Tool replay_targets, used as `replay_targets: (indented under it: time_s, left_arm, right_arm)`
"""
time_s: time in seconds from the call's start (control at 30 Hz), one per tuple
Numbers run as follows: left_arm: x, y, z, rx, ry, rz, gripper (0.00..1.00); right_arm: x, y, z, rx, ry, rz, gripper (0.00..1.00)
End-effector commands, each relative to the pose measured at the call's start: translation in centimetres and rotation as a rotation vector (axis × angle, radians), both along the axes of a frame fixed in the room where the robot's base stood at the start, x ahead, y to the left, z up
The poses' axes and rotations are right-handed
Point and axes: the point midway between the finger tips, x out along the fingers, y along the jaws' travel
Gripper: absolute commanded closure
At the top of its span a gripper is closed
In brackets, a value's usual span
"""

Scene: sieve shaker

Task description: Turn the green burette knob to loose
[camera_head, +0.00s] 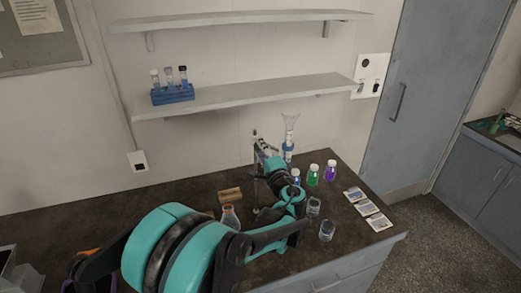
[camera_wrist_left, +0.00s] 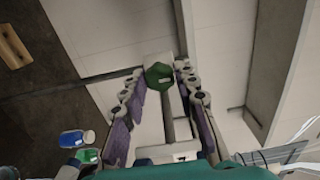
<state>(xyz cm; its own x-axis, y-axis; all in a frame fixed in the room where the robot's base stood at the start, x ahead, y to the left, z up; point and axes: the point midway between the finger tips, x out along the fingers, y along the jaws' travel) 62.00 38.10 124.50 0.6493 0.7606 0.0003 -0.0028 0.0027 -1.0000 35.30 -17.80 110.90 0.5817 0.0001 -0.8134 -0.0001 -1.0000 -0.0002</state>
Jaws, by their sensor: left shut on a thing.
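The green knob (camera_wrist_left: 158,76) shows in the left wrist view as a faceted green piece with a pale end behind it. My left gripper (camera_wrist_left: 159,72) has its purple-padded fingers on either side of the knob and is shut on it. In the head view my left gripper (camera_head: 263,147) is raised at the burette (camera_head: 289,138), which is a clear upright tube with a funnel-shaped top and a blue lower part. The knob is hidden there by my arm and fingers. My right gripper does not show.
Blue (camera_head: 295,177), green (camera_head: 313,174) and purple (camera_head: 330,170) bottles stand right of my left arm. Beakers (camera_head: 327,230), a flask (camera_head: 230,218), a wooden block (camera_head: 230,195) and white packets (camera_head: 367,207) are on the dark bench. A shelf (camera_head: 250,96) hangs above.

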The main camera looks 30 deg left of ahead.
Motion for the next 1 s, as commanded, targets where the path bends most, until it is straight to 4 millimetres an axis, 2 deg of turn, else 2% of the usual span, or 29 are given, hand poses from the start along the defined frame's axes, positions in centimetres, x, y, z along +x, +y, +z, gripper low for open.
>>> replay_targets:
  time_s: [0.47, 0.5, 0.57, 0.87, 1.0]
  left_arm:
    - [-0.03, 0.01, -0.04, -0.014, -0.015, 0.000, 0.99]
    - [-0.03, 0.01, -0.04, -0.014, -0.015, 0.000, 0.65]
    - [-0.02, 0.01, -0.04, -0.014, -0.015, 0.000, 0.50]
    - [-0.04, -0.05, -0.02, -0.012, -0.014, 0.000, 0.50]
    - [-0.67, -0.97, -0.01, -0.012, -0.014, -0.003, 0.50]
  right_arm:
    - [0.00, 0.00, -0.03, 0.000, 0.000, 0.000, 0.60]
    - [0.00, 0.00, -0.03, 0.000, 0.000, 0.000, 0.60]
    - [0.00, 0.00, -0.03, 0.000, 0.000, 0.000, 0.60]
    - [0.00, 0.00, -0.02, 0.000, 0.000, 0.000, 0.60]
    - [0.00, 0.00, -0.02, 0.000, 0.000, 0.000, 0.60]
